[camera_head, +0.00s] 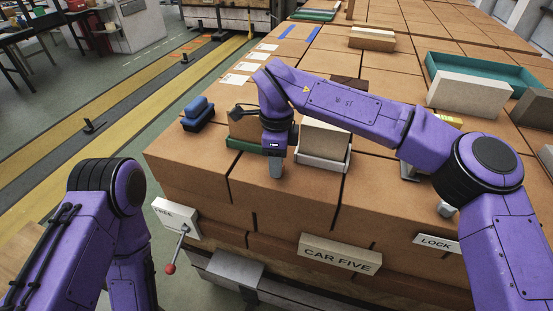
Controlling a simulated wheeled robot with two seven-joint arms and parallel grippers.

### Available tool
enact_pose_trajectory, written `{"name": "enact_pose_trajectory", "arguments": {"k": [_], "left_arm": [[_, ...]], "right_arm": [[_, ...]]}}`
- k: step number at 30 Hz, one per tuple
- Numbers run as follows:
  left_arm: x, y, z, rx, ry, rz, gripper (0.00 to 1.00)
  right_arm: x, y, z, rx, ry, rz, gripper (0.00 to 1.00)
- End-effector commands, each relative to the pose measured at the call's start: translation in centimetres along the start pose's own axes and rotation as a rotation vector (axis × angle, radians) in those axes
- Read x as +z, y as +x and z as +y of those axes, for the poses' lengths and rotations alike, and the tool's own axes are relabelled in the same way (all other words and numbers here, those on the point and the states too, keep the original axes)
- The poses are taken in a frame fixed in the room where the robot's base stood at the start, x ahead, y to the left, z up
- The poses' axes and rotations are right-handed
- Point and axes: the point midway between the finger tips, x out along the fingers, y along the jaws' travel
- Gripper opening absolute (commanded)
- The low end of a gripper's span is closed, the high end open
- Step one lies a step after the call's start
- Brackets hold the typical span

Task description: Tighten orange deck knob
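My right arm reaches in from the right over the brick-stacked deck (215,172). My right gripper (277,170) points down near the deck's front middle. Its grey tip is small and seen from above, so I cannot tell whether its fingers are open or shut, or whether it touches anything. I see no orange knob; the gripper and arm may cover it. My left arm stands at the lower left, and its gripper is outside the picture.
A lever with a red ball (170,268) hangs by the FREE plate (175,218). The CAR FIVE sign (340,255) and LOCK plate (437,243) are on the front. A blue brush-like block (197,113), bricks in trays and a teal tray (480,68) stand on top.

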Motion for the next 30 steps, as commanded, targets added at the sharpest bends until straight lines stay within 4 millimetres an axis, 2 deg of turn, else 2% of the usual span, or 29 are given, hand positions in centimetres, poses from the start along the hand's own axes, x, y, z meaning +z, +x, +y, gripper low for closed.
{"name": "enact_pose_trajectory", "arguments": {"k": [1,2,14,20,30], "left_arm": [[0.00,0.01,0.00,0.000,0.000,0.000,0.00],[0.00,0.01,0.01,0.000,0.000,0.000,0.00],[0.03,0.08,0.01,0.000,0.000,0.000,0.00],[0.09,0.24,0.02,0.000,0.000,0.000,0.00],[0.37,0.90,0.08,0.000,0.000,0.000,0.00]], "right_arm": [[0.01,0.02,0.05,0.001,0.000,0.001,0.13],[0.01,0.03,0.05,0.001,0.000,0.001,0.08],[0.00,0.06,0.01,0.000,0.064,0.002,0.09],[0.01,0.05,-0.01,-0.001,0.198,0.002,0.09],[0.00,0.14,-0.03,-0.001,0.516,0.002,0.09]]}}
